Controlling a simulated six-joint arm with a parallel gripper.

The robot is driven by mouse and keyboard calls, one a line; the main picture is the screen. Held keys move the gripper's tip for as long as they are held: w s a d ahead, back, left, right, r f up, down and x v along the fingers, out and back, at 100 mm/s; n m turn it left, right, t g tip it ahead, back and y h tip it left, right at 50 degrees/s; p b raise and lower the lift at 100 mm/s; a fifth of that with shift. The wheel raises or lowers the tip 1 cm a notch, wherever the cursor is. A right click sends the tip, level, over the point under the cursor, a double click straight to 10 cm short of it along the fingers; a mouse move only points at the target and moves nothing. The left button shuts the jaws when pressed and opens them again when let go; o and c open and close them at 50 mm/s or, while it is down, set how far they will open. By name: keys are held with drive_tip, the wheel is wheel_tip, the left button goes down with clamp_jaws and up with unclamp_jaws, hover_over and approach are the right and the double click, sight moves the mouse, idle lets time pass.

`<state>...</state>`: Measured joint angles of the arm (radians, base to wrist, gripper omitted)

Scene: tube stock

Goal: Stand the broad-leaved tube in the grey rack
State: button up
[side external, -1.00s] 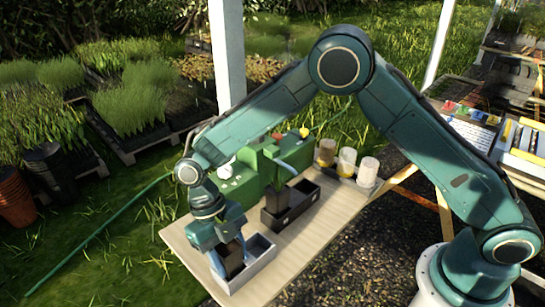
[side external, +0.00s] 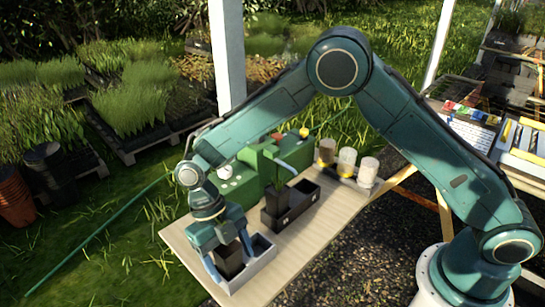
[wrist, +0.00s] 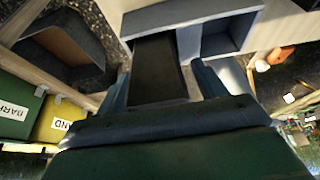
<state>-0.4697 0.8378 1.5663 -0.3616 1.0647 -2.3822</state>
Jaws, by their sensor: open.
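The grey rack (side external: 262,262) stands at the near end of the wooden table, and it also shows in the wrist view (wrist: 190,14). A dark square tube (side external: 229,264) is in its left compartment; its leaves are hidden by my gripper, so I cannot tell its leaf type. My gripper (side external: 228,254) is open, with its fingers on either side of this tube. In the wrist view the tube (wrist: 158,70) lies between the fingers, with small gaps. The other compartment (wrist: 222,38) looks empty. Another dark tube (side external: 275,204) with green leaves stands in the black rack.
The black rack (side external: 296,211) stands behind the grey one. A green machine (side external: 245,180) is at the table's back, with several filled cups (side external: 346,161) to its right. The table's right front part is clear. Yellow and green labelled bins (wrist: 62,120) show in the wrist view.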

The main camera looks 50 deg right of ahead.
drive_tip(key=v, duration=1.2)
idle(0.3)
drive_tip(key=shift+r, duration=0.1)
idle(0.6)
drive_tip(key=s+d+r+m+t+y, duration=0.1)
drive_tip(key=s+d+r+m+t, duration=0.1)
drive_tip(key=s+d+r+m, duration=0.5)
drive_tip(key=s+d+r+m+t+y, duration=0.1)
drive_tip(key=s+d+r+m+t, duration=0.3)
drive_tip(key=r+m, duration=0.6)
drive_tip(key=s+d+f+m+t+h, duration=0.2)
drive_tip(key=s+d+m+t, duration=0.2)
drive_tip(key=s+d+m, duration=0.9)
drive_tip(key=d+m, duration=0.1)
drive_tip(key=m, duration=0.5)
drive_tip(key=shift+s+d+f, duration=0.25)
drive_tip(key=shift+s+f, duration=0.05)
drive_tip(key=shift+f, duration=0.05)
